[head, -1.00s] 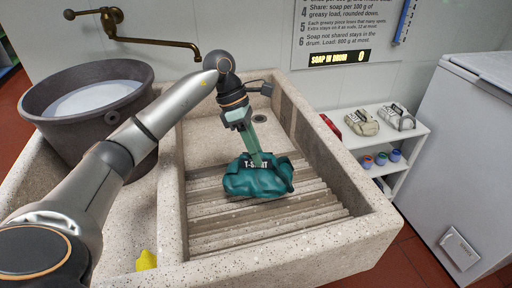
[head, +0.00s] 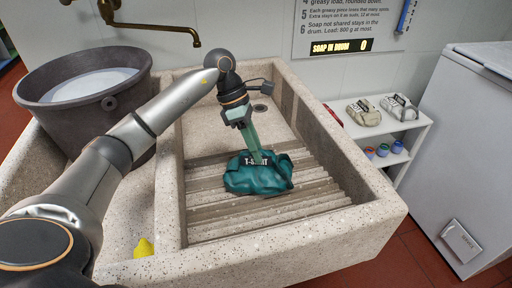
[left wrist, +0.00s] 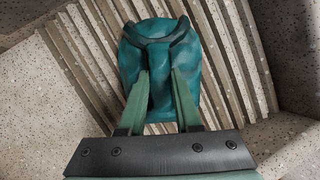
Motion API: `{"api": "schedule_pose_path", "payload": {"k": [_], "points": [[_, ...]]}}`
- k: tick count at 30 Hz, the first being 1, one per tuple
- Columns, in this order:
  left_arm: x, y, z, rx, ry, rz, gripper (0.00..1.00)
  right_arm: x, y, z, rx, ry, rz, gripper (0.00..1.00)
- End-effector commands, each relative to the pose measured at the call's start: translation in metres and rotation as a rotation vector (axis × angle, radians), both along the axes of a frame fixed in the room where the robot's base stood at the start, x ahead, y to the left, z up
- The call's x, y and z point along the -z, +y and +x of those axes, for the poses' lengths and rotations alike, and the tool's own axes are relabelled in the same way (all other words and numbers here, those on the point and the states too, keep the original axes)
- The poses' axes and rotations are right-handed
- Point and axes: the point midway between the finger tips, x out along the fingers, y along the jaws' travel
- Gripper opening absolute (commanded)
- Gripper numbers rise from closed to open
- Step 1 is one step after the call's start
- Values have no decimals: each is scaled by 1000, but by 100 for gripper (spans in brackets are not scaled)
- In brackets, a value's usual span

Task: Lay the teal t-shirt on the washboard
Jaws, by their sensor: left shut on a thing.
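My left gripper (head: 256,158) comes down from above and is shut on the top of the bundle. In the left wrist view, the green fingers (left wrist: 160,100) close on a raised fold of the teal t-shirt (left wrist: 158,55), with the washboard ridges (left wrist: 88,50) around it. Whether the shirt's underside touches the ridges is hidden. My right gripper is not in view.
A grey tub (head: 85,100) with pale liquid stands at the left. A yellow object (head: 144,248) lies on the front left rim. The stone sink wall (head: 350,160) rises on the right. A white shelf (head: 405,128) with bundles and small jars stands beyond it.

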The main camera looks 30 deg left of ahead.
Motion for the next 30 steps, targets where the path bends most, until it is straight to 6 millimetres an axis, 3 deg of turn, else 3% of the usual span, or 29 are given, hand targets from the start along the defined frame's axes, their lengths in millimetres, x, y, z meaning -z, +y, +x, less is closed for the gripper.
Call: {"api": "schedule_pose_path", "payload": {"k": [28,29,30], "points": [[17,-3,-2,0,-3,-1,0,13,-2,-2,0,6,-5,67],[16,-3,-2,0,-3,-2,33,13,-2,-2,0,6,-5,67],[16,-3,-2,0,-3,-2,38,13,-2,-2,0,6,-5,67]]}}
